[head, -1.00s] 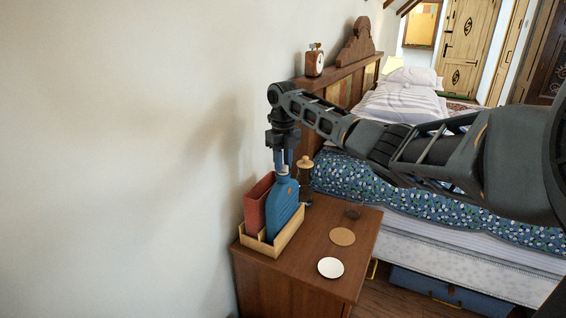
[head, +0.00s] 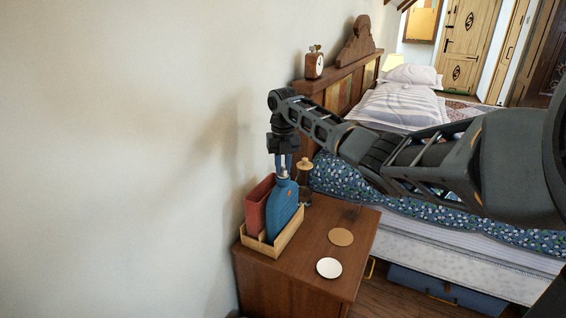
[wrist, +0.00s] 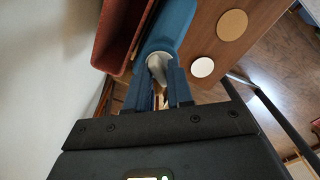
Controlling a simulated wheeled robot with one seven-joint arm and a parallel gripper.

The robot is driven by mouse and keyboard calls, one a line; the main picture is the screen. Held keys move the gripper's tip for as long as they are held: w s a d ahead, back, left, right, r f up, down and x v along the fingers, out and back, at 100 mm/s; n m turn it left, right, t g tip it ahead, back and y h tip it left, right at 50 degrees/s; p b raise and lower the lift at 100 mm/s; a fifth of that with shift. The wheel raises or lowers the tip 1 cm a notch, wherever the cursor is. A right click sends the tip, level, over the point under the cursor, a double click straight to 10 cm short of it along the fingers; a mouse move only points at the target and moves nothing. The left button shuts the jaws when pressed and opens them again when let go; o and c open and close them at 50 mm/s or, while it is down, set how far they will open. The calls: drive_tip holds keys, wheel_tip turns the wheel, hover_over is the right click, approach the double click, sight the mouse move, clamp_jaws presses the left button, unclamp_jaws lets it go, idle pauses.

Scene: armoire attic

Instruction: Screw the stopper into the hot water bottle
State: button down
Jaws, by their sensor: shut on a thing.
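The blue hot water bottle (head: 282,212) stands upright in a light wooden holder (head: 288,233) on the nightstand, its neck up. My gripper (head: 284,167) points straight down over the neck, its blue fingers close together at the bottle's mouth. In the wrist view, the fingers (wrist: 160,74) come down on either side of the pale grey neck collar (wrist: 158,61), with the blue bottle (wrist: 171,27) beyond. The gripper is shut on the stopper, which is mostly hidden between the fingers. I cannot tell how deep it sits in the neck.
A red box-like item (head: 258,204) stands beside the bottle in the holder, close to the wall. A dark bottle with a tan top (head: 305,168) stands just behind. A cork disc (head: 341,237) and a white disc (head: 329,268) lie on the nightstand (head: 290,277). The bed is behind.

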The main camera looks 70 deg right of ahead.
drive_tip(key=shift+m+p, duration=1.3)
drive_tip(key=shift+m, duration=0.8)
drive_tip(key=shift+f, duration=0.1)
drive_tip(key=shift+m+p, duration=1.1)
drive_tip(key=shift+m, duration=0.4)
drive_tip(key=c, duration=1.6)
unclamp_jaws()
drive_tip(key=o, duration=0.8)
drive_tip(key=shift+c, duration=0.2)
